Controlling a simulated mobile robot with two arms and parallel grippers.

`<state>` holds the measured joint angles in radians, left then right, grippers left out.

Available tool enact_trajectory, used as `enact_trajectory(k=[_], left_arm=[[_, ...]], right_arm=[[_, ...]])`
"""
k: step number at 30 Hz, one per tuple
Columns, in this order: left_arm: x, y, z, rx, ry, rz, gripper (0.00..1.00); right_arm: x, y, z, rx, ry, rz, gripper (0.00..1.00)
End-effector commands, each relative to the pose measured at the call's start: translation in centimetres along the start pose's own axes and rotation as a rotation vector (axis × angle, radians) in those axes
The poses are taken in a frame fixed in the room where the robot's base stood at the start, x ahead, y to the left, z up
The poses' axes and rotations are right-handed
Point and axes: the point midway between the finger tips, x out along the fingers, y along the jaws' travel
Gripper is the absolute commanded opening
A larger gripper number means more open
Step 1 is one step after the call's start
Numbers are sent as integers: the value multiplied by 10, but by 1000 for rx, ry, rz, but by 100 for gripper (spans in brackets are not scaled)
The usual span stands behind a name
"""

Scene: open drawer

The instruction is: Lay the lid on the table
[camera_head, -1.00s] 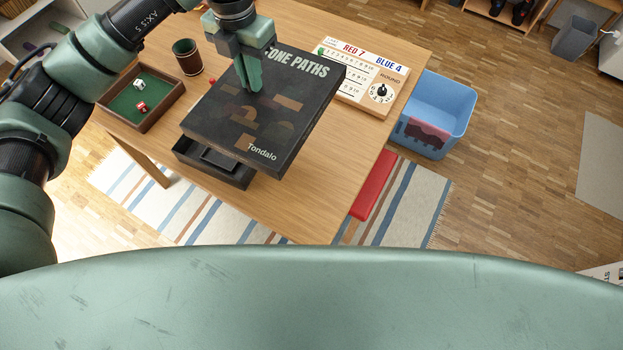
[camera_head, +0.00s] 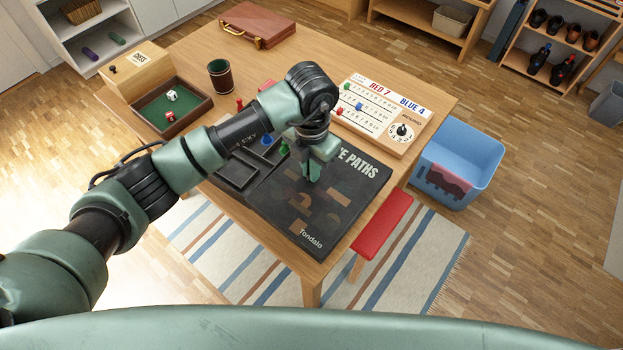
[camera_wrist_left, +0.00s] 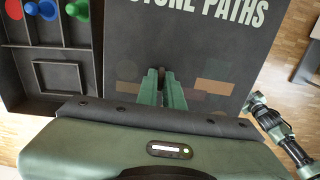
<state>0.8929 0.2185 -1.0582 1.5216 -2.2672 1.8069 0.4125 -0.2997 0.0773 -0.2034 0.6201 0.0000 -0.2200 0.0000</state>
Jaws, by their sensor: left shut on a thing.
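The lid (camera_head: 325,220) is a dark, flat board-game cover with "Paths" and "Tondalo" on it. It lies level over the front right part of the table (camera_head: 240,65), beside the open box base (camera_head: 234,172). I cannot tell whether it touches the tabletop. My left gripper (camera_head: 311,177) is shut on the lid near its middle, its fingers pointing down. In the left wrist view the closed fingers (camera_wrist_left: 165,78) meet the lid (camera_wrist_left: 205,50). My right arm (camera_wrist_left: 285,132) seems to show small at the right there; its jaws are unclear.
The compartmented base holds red, blue and green pieces. A scoreboard (camera_head: 383,115) stands behind the lid, a dice tray (camera_head: 191,120) and a cup (camera_head: 221,77) at left. A red bench (camera_head: 383,224) and a blue bin (camera_head: 458,160) stand right of the table.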

Motion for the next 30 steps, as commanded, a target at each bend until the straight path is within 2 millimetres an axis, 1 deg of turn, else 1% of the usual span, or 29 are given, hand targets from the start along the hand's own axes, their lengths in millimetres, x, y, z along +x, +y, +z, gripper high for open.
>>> enact_trajectory(k=[1, 8, 12, 15, 22, 26, 27, 28, 29, 30], left_arm=[[5, 0, 0, 0, 1, -2, 0], [22, 0, 0, -1, 1, -2, 0], [44, -1, 0, -1, 2, -3, 0], [54, 0, 0, -1, 0, -2, 0], [55, 0, 1, 1, -2, -1, 0], [60, 0, 1, 0, -1, 0, 0], [58, 0, 0, 0, -1, 0, 19], [58, 0, 0, 0, -1, 0, 27], [58, 0, 0, 0, -1, 0, 29], [58, 0, 0, 0, -1, 0, 29]], right_arm=[[-2, 2, 0, 0, 0, 3, 36], [-4, 6, 1, 2, -1, 7, 36], [-6, 6, 0, 3, -1, 7, 36], [-7, 6, 0, 3, -1, 7, 36], [-6, 6, 0, 3, -1, 7, 36], [-2, 5, 1, 3, -1, 6, 36], [-4, 5, 1, 3, -1, 6, 36], [-4, 5, 0, 3, -1, 6, 36], [-4, 4, 0, 3, -1, 5, 36], [-4, 4, 0, 3, -1, 5, 36]])
